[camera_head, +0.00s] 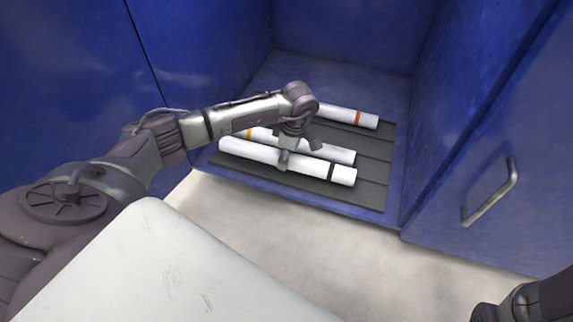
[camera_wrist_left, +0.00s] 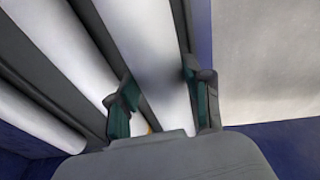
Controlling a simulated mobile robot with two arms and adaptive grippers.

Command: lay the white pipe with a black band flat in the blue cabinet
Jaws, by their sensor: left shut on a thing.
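The white pipe with a black band (camera_head: 312,169) lies flat at the front of the blue cabinet (camera_head: 345,208), on a dark slatted floor. Its black band is near its right end. My left gripper (camera_head: 284,161) reaches down from above and is shut around the middle of this pipe. In the left wrist view the two fingers (camera_wrist_left: 165,98) sit on either side of the white pipe (camera_wrist_left: 153,55). The band is not clear in that view.
A white pipe with a yellow-orange band (camera_head: 340,154) lies just behind the held one. A white pipe with a red-orange band (camera_head: 340,115) lies farther back. The cabinet's side walls and a door with a metal handle (camera_head: 490,193) flank the space.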

